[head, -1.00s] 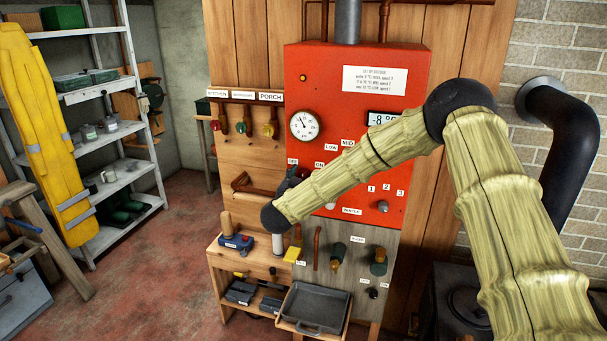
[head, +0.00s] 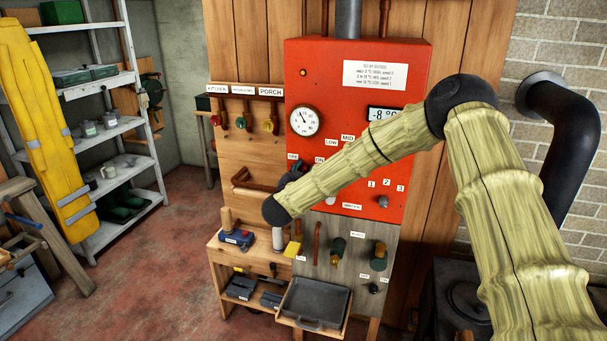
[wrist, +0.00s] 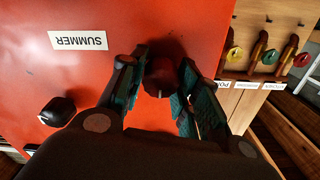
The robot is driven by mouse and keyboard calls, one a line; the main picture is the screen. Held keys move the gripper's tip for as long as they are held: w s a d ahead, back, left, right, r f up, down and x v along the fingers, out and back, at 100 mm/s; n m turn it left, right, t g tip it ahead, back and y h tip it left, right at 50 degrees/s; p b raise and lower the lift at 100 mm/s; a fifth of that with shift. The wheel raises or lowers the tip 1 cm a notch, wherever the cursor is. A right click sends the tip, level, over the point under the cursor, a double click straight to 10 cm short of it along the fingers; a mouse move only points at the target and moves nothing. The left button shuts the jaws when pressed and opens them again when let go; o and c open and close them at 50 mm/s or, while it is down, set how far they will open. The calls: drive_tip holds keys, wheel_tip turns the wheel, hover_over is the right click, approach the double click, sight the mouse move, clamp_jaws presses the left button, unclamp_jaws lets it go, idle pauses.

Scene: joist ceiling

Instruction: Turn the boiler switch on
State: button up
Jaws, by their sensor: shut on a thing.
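The red boiler (head: 350,60) hangs on the wooden wall, with a gauge, a display reading about -8 and several small labels. In the wrist view my gripper (wrist: 160,88) has its two green-padded fingers on either side of a dark round knob (wrist: 159,72) on the red front, and it is shut on it. In the head view my gripper (head: 291,176) is at the boiler's lower left, below a small label and beside the ON label (head: 320,160). My arm hides much of it there, and the knob's setting cannot be read.
Another black knob (wrist: 60,111) and a SUMMER label (wrist: 78,41) are nearby on the panel. Several coloured valves (head: 241,123) hang left of the boiler. A workbench with a grey tray (head: 314,302) stands below.

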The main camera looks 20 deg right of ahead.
drive_tip(key=shift+f+b, duration=0.2)
drive_tip(key=shift+b, duration=0.15)
drive_tip(key=m+b, duration=0.3)
drive_tip(key=b, duration=0.1)
drive_tip(key=shift+f, duration=0.2)
drive_tip(key=m+b, duration=0.6)
drive_tip(key=b, duration=0.3)
drive_tip(key=shift+s+d+f, duration=0.1)
drive_tip(key=shift+d, duration=0.05)
drive_tip(key=m+b, duration=0.5)
drive_tip(key=b, duration=0.2)
drive_tip(key=shift+m+b, duration=0.3)
drive_tip(key=shift+b, duration=0.1)
drive_tip(key=m+b, duration=0.3)
drive_tip(key=shift+b, duration=0.35)
drive_tip(key=shift+r, duration=0.2)
drive_tip(key=o, duration=1)
drive_tip(key=shift+r, duration=0.1)
